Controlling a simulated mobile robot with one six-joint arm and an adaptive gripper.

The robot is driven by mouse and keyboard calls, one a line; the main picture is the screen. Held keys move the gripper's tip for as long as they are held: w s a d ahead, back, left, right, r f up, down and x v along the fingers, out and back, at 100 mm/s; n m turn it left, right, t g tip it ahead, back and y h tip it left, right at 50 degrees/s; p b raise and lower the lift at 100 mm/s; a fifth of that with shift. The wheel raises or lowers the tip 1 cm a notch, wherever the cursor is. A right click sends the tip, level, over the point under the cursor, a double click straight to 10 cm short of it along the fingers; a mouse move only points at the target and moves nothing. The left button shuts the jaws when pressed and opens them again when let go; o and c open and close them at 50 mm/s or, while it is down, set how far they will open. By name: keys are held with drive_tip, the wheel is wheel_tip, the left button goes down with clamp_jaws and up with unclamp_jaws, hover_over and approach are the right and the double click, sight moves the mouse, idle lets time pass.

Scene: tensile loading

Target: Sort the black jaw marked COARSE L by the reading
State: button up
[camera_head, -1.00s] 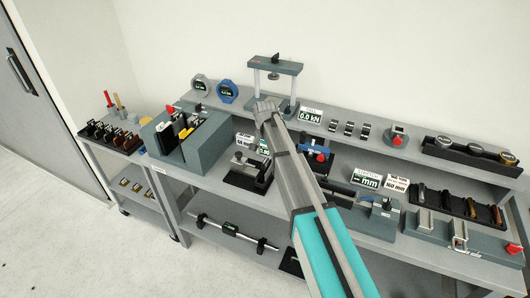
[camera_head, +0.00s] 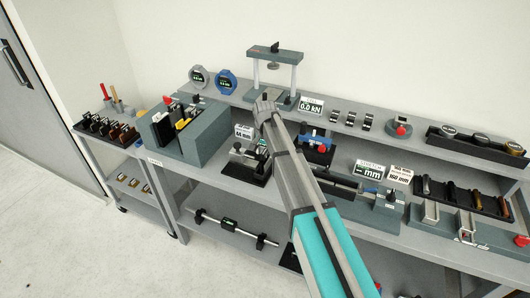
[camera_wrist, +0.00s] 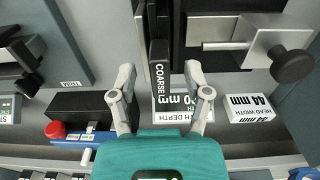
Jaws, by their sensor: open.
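The black jaw (camera_wrist: 159,62) marked COARSE L shows in the wrist view as a long dark bar, its white lettering facing the camera. My gripper (camera_wrist: 158,72) is open, with one finger on each side of the jaw and a visible gap to both. A depth display (camera_wrist: 176,106) lies just beyond it, its reading partly covered by the jaw and a finger. A HEAD WIDTH card (camera_wrist: 250,108) reads 44 mm. In the head view a small gauge fixture (camera_head: 247,163) stands on the bench beside my arm; my fingers are hidden there.
A grey slotted block (camera_head: 206,142) stands to the left. A side table (camera_head: 92,145) beyond it carries several dark and brown pieces. A blue clamp with a red knob (camera_head: 316,144) sits right of my arm. A long black tray (camera_head: 462,203) is at right.

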clamp_jaws()
idle(0.6)
unclamp_jaws()
idle(0.4)
drive_tip(key=shift+r, duration=0.1)
